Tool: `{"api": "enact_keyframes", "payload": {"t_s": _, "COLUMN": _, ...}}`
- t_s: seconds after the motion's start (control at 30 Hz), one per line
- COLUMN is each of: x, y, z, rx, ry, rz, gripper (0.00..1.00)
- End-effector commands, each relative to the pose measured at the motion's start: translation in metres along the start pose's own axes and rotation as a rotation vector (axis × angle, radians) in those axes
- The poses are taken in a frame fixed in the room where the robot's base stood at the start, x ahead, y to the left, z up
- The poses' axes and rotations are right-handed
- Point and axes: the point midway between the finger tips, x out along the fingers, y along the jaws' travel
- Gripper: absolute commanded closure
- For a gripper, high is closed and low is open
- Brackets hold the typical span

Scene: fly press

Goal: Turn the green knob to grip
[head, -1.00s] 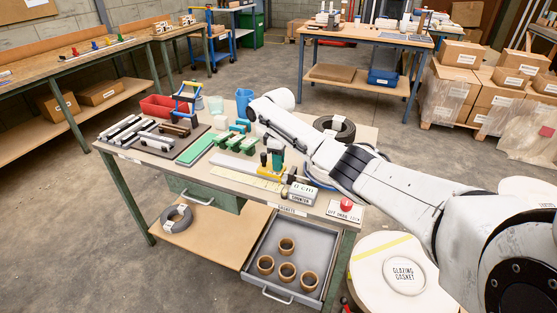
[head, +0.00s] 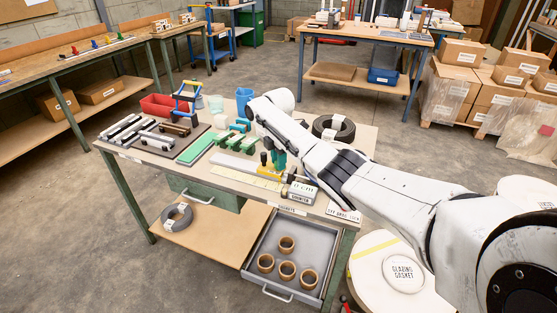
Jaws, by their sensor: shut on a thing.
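A green upright part (head: 279,160), which looks like the green knob, stands near the front middle of the workbench (head: 150,163), beside a black-topped post and a yellow part. It is small, and its upper end lies close against the outline of my arm. My arm crosses over the right half of the bench, its far end above the back middle.
A counter box (head: 300,193) stands just right of the green part. Green clamp-like parts (head: 235,142) and a long green bar (head: 196,149) lie to its left. Black rings (head: 334,128) lie behind my arm. An open drawer (head: 253,275) with several brown rings juts out in front.

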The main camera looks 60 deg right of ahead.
Motion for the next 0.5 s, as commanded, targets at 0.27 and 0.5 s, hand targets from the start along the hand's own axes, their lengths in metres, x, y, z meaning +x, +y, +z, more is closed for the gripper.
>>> {"api": "enact_keyframes", "payload": {"t_s": 0.27, "x": -0.0014, "y": 0.0009, "z": -0.0006, "rx": -0.064, "ry": 0.0, "rz": 0.003, "gripper": 0.99}}
{"api": "enact_keyframes", "payload": {"t_s": 0.5, "x": -0.0015, "y": 0.001, "z": -0.0006, "rx": -0.072, "ry": 0.0, "rz": 0.003, "gripper": 0.99}}
